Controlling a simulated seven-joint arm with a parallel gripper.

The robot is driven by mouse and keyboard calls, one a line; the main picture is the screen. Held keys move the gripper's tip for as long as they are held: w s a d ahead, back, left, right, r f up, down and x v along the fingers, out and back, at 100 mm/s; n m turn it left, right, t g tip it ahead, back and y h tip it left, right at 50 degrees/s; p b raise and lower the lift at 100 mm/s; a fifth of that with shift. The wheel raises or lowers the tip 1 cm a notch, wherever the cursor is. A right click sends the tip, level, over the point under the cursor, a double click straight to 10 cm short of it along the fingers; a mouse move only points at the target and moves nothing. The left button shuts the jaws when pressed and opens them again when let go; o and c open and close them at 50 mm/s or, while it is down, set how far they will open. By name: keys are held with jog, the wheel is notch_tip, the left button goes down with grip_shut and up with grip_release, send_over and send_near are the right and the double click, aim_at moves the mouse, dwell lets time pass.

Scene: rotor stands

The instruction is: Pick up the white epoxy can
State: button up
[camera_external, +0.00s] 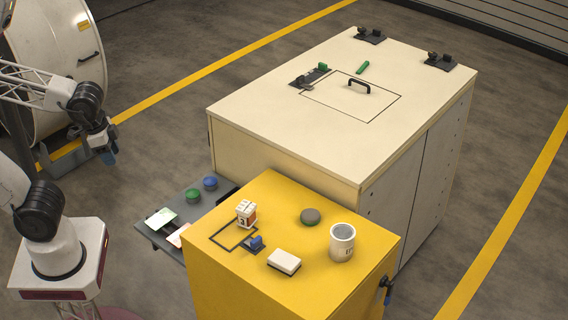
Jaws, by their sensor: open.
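A white cylindrical can (342,243) with a grey top and dark marking stands upright at the right side of the yellow cabinet's top (290,205). A small white box-like container (246,214) with an orange-red patch and a dark mark stands at the left of the same top, by a black outlined rectangle. I cannot read either label well enough to tell which is epoxy. My gripper (110,158) hangs at the upper left, well away from the yellow cabinet and touching nothing. It is open and empty.
A grey round disc (310,217), a white block (284,261) and a blue clip (257,242) share the yellow top. A grey side shelf (155,238) holds green (193,195) and blue (210,183) round items. A large cream cabinet (420,110) stands behind.

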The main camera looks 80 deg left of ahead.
dwell(0.4)
jog(key=o, duration=1.1)
